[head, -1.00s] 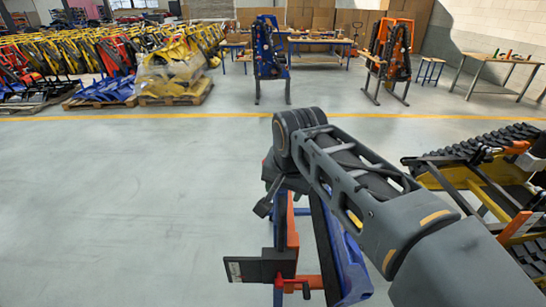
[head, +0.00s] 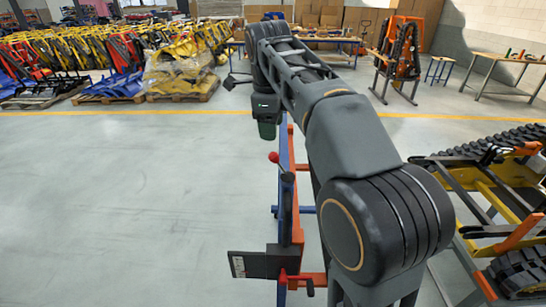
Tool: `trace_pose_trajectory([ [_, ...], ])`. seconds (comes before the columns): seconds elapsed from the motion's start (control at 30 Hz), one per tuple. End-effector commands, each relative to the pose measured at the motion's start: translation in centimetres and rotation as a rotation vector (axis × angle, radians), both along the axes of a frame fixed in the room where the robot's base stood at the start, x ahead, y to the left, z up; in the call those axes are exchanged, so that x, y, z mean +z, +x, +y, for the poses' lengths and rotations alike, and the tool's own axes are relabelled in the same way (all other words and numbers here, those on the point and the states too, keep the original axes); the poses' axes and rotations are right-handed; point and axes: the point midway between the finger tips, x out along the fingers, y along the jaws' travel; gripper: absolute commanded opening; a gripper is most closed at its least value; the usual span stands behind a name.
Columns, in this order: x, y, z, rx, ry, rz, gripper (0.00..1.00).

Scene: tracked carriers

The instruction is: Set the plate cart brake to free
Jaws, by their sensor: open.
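The plate cart (head: 283,205) stands low in the middle of the head view, with a blue and orange upright frame partly hidden behind my arm. A black plate with a white label (head: 262,264) sticks out to the left near its lower end. A red knob (head: 273,157) tops a lever on its left side, and a red clamp-like part (head: 288,281) sits by the plate. I cannot tell which part is the brake or how it is set.
A yellow tracked carrier (head: 490,195) stands close on the right. Pallets with wrapped yellow parts (head: 180,75) and workbenches (head: 505,75) are at the back. An orange rack (head: 400,52) stands back right. The floor to the left is clear.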

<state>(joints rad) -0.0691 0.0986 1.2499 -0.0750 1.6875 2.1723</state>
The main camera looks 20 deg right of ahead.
Motion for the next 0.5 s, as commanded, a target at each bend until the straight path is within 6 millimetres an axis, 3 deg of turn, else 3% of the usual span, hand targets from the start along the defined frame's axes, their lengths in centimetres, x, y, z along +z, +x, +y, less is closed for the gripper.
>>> trace_pose_trajectory([
  [0.2, -4.3, 0.4, -0.3, 0.001, 0.000, 0.002, 0.53],
  [0.5, -8.3, 0.9, -0.6, 0.002, 0.001, 0.000, 0.53],
])
